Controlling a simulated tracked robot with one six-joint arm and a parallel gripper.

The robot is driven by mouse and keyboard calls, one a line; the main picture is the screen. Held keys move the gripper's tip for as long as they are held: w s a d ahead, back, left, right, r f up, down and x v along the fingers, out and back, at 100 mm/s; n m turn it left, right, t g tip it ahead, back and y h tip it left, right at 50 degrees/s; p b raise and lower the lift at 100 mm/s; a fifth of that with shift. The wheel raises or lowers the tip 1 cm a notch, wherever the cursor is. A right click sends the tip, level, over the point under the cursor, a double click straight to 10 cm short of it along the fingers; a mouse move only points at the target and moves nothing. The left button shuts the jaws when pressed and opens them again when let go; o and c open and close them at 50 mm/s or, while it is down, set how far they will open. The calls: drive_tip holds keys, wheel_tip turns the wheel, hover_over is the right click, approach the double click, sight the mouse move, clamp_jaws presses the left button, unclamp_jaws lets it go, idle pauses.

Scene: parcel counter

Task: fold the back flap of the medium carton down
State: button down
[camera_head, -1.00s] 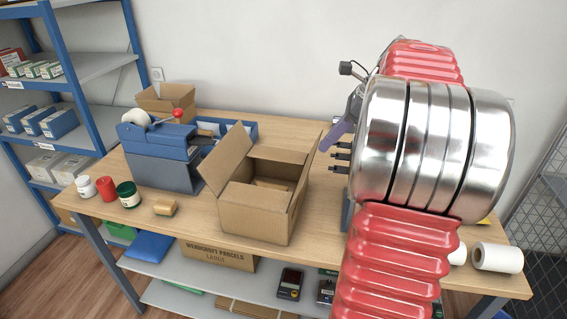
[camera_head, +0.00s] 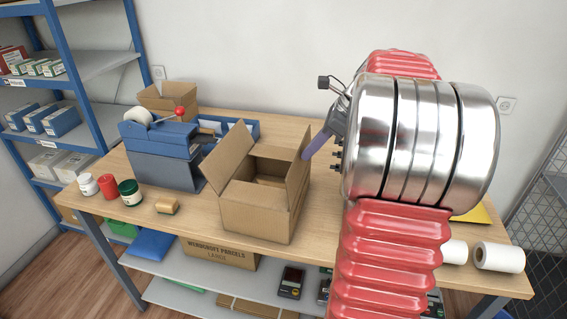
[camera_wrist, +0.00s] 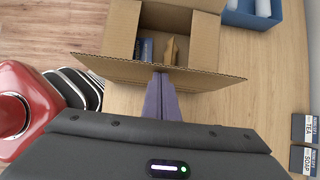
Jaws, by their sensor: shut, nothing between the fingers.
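The medium carton (camera_head: 262,215) stands open on the table in the middle of the head view. Its left flap (camera_head: 228,152) stands up and leans outward. Its right-hand flap (camera_head: 299,170) stands nearly upright on the side facing my arm. My gripper (camera_head: 306,155) is shut, with its purple fingers at the outer face of that flap. In the wrist view the fingertips (camera_wrist: 160,76) meet the flap (camera_wrist: 110,68) near the middle of its edge; whether they press on it I cannot tell. Inside the carton lie a blue item (camera_wrist: 146,48) and a tan item (camera_wrist: 170,50).
A blue tape dispenser (camera_head: 160,155) with a red knob stands left of the carton, a smaller open carton (camera_head: 168,98) behind it. Jars (camera_head: 130,192) and a tape roll (camera_head: 167,206) lie front left. White rolls (camera_head: 498,257) lie right. The table front right of the carton is clear.

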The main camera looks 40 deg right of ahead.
sight(300, 149)
drive_tip(key=w+a, duration=0.2)
drive_tip(key=shift+w+f, duration=0.35)
drive_tip(key=shift+f, duration=0.05)
drive_tip(key=x, duration=0.6)
drive_tip(key=shift+w+a+r, duration=0.15)
drive_tip(key=shift+w+r, duration=0.1)
drive_tip(key=shift+w, duration=0.05)
drive_tip(key=shift+f, duration=0.2)
wheel_tip(300, 149, up, 9)
idle(0.6)
idle(0.5)
